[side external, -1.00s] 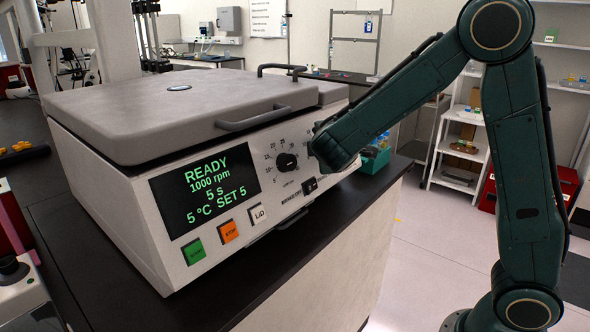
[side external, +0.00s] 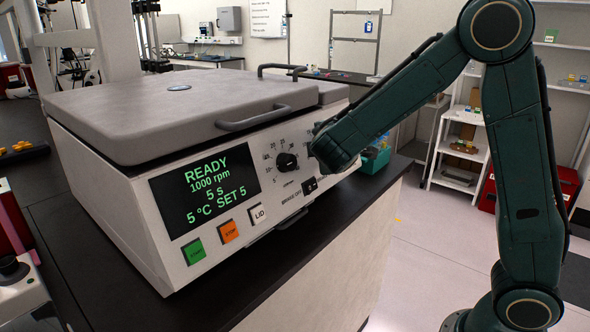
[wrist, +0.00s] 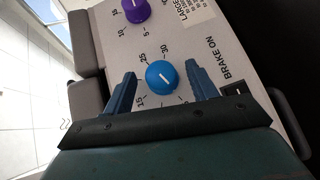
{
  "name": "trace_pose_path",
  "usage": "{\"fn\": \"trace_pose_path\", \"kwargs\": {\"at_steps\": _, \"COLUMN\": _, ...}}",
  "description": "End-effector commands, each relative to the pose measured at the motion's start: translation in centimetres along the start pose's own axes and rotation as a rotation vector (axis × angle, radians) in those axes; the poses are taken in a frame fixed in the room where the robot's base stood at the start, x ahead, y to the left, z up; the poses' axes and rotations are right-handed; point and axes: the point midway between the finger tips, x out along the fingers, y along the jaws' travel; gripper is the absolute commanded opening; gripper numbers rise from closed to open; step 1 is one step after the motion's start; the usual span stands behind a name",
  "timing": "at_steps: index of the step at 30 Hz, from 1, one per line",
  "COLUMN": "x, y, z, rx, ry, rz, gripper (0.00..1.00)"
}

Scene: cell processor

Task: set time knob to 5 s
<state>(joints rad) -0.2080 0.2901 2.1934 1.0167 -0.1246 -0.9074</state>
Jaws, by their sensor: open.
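The processor's display (side external: 205,188) reads READY, 1000 rpm, 5 s and 5 °C SET 5 in the side external view. A black knob (side external: 287,161) with a numbered scale is on the front panel, left of my arm's end. In the wrist view a blue knob (wrist: 161,77) with a white pointer line lies between the two fingers of my open gripper (wrist: 160,76), with a gap on each side. A purple knob (wrist: 136,10) is beyond it at the top. I cannot read which knob is labelled time. My fingers are hidden in the side external view.
Green (side external: 194,251), orange (side external: 229,231) and white LID (side external: 258,214) buttons line the panel's lower edge. A brake switch (side external: 310,185) is right of them. The grey lid (side external: 180,110) is closed, with a handle (side external: 266,117) projecting forward above the panel.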

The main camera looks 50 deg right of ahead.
Motion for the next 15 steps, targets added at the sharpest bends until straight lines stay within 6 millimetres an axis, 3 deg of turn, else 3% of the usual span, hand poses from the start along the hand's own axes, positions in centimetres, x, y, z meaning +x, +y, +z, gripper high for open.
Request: {"fn": "trace_pose_path", "kwargs": {"at_steps": 15, "x": -5.1, "y": 0.0, "z": -0.1, "rx": 0.000, "ry": 0.005, "rz": 0.000, "gripper": 0.57}}
